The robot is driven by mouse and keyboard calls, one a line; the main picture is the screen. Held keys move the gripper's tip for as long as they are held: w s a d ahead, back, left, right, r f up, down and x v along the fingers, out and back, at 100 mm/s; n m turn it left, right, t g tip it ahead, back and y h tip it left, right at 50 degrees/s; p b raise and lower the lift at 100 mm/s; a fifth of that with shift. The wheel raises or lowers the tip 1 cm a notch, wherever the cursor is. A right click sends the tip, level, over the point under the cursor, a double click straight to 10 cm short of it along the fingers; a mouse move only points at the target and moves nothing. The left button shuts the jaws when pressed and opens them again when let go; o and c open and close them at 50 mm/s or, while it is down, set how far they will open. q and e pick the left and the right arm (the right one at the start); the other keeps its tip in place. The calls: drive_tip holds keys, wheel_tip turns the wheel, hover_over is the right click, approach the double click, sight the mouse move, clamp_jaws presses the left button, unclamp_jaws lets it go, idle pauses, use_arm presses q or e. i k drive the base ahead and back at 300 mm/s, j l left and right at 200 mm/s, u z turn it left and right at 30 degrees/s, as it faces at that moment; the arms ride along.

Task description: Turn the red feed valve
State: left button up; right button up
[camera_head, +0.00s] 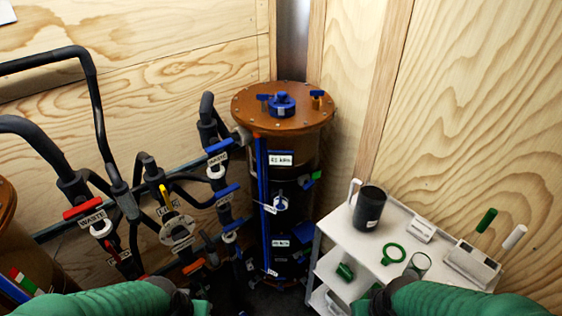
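Several valves sit on the black pipework at the left. A red-handled valve (83,211) has a white label reading WASTE below it. A second red handle (118,257) sits lower, with a label too small to read. Another small red handle (193,267) shows further right, low on the pipes. I cannot tell which one is the feed valve. My green left and right arms cross the bottom edge, and their grippers are out of the picture. No arm touches a valve.
Blue-handled valves (220,146) stand right of the red ones. A tall dark filter tank (290,170) with a brown lid stands in the corner. A white cart (340,225) at the right carries a black cup (369,208) and a green ring (393,254). Wooden walls close off the back.

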sight(111, 248)
drive_tip(key=k+u, duration=0.1)
drive_tip(key=u, duration=1.75)
